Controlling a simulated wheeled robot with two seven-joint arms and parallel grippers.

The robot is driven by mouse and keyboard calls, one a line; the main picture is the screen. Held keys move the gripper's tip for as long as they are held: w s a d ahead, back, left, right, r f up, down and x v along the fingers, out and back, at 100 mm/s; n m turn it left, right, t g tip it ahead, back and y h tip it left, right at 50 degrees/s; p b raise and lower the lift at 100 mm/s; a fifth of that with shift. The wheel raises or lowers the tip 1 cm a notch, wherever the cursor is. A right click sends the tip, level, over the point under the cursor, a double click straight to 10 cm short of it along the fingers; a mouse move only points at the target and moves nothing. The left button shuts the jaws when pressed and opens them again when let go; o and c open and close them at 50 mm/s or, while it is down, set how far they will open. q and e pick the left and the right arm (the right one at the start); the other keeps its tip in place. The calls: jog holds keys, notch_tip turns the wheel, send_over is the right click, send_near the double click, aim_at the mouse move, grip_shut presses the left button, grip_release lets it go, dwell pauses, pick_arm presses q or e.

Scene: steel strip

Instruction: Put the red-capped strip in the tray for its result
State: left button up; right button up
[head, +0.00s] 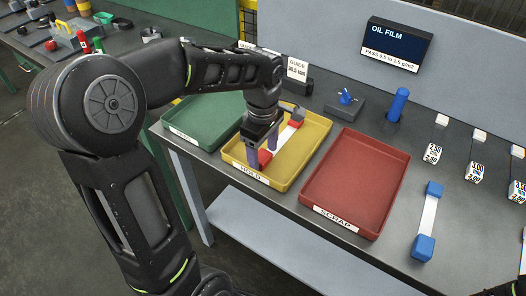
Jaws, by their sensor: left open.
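The red-capped strip (286,136) is a pale strip with a red block at each end. It lies in the yellow tray (313,150), whose front label seems to read HOLD. My left gripper (263,150) is open over this tray, with its fingers down close to the strip's near red end. The gripper hides part of the strip, and I cannot tell whether they touch. The green tray (205,110) is to the left, its label unclear. The red tray (355,180), labelled SCRAP, is to the right. The dark display (397,45) reads OIL FILM, PASS 0.5 to 1.5 g/m2.
A blue-capped strip (428,216) lies right of the red tray. Behind the trays stand a small gauge sign (297,69), a blue device on a dark block (345,105) and a blue cylinder (397,104). Several number-marked white blocks stand at the right. The red tray is empty.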

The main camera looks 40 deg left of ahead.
pick_arm(q)
jog(key=shift+s, duration=0.1)
jog(key=shift+r, duration=3.9)
